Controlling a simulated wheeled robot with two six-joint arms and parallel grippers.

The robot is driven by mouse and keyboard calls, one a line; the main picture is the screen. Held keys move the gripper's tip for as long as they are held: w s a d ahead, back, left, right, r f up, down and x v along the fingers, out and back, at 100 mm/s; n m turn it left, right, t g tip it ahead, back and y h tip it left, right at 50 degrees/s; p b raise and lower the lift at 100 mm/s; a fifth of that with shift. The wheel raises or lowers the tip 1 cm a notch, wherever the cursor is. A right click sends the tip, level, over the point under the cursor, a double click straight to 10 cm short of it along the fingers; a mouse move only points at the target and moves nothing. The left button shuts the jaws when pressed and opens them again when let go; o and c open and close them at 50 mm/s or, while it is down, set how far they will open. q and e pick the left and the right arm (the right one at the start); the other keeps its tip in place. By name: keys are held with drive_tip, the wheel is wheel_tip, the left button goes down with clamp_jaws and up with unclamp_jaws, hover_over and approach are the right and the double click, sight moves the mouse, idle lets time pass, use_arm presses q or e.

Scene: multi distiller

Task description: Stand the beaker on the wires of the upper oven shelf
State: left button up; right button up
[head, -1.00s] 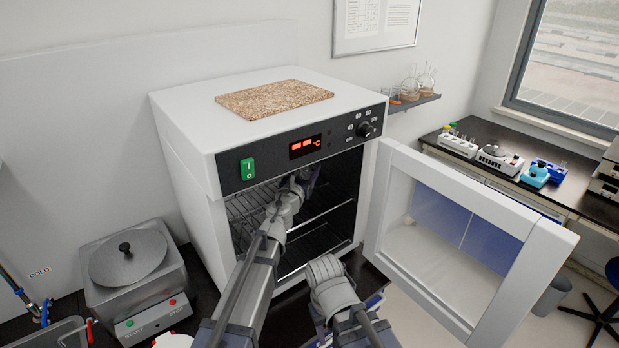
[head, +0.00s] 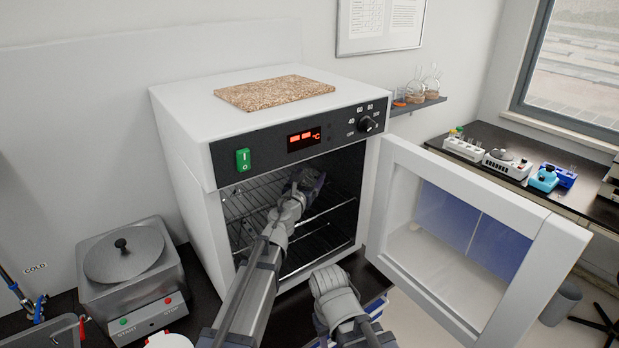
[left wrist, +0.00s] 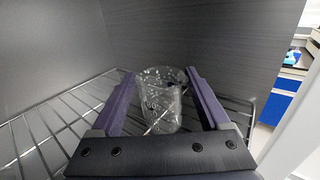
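The clear glass beaker (left wrist: 162,100) is upright between the two fingers of my left gripper (left wrist: 161,74) in the left wrist view. Both fingertips appear to touch its sides near the rim. In the head view my left gripper (head: 308,180) is inside the open oven (head: 185,130), above the upper wire shelf (head: 245,203). The beaker cannot be made out there. Shelf wires (left wrist: 55,135) run around and behind the beaker; whether its base touches them is hidden. My right arm is low in front of the oven, and its gripper does not show.
The oven door (head: 470,280) stands wide open on the right. A cork board (head: 275,92) lies on the oven top. A lidded metal bath (head: 125,265) stands at the left. A lower wire shelf (head: 315,245) lies below the upper one. Shelf room is clear left of the beaker.

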use_arm(q)
drive_tip(key=shift+o, duration=0.5)
drive_tip(key=shift+r, duration=0.15)
drive_tip(key=shift+s, duration=0.2)
drive_tip(key=v, duration=1.1)
drive_tip(key=shift+s+a, duration=0.15)
drive_tip(key=shift+s, duration=0.15)
